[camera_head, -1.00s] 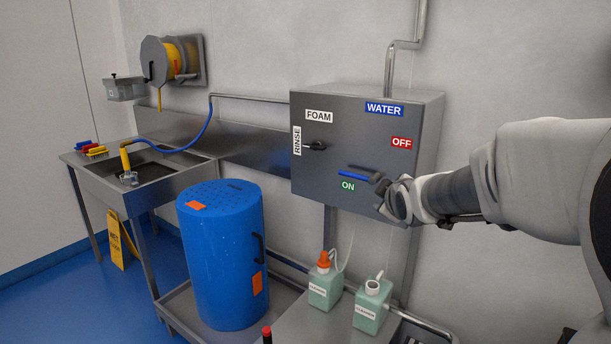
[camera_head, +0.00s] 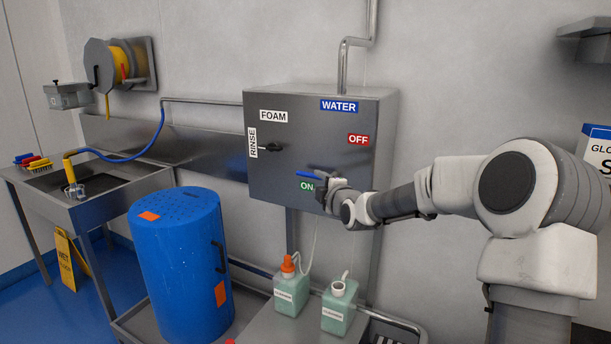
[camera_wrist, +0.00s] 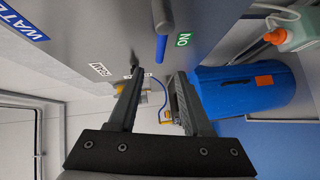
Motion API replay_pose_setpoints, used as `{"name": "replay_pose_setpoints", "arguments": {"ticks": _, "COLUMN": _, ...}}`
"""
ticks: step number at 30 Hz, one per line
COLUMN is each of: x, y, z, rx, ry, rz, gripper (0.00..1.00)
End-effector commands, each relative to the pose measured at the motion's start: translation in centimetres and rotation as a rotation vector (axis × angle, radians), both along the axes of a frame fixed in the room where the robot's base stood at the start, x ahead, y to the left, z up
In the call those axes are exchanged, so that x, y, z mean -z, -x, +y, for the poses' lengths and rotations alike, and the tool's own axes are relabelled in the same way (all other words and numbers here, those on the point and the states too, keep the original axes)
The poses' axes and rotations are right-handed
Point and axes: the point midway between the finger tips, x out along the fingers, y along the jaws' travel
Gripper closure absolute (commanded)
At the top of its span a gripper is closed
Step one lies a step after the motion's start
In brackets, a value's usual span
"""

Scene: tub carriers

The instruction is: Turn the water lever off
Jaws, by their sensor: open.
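The water lever (camera_head: 308,174) has a blue handle and sits on the front of a grey metal box (camera_head: 264,182). It lies about level, pointing left, just above the green ON label (camera_head: 307,186). The red OFF label (camera_head: 358,140) is higher and to the right. My gripper (camera_head: 322,188) is at the lever's right end, partly hiding its pivot. In the wrist view my gripper (camera_wrist: 157,75) is open, its fingers apart with nothing between their tips. The blue handle (camera_wrist: 161,48) shows just beyond and above the gap. Contact with the lever cannot be told.
Below stand a blue drum (camera_head: 180,265) and two green bottles (camera_head: 291,294) (camera_head: 339,310). A steel sink (camera_head: 115,185) and a hose reel (camera_head: 120,65) are at left.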

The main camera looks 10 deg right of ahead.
Motion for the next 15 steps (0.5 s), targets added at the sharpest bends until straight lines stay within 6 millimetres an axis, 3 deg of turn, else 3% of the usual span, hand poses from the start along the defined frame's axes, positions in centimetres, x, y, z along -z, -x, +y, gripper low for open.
{"name": "replay_pose_setpoints", "arguments": {"ticks": 15, "x": 1.2, "y": -8.2, "z": 1.4, "rx": 0.0, "ry": -0.003, "rz": 0.001, "gripper": 0.5}}
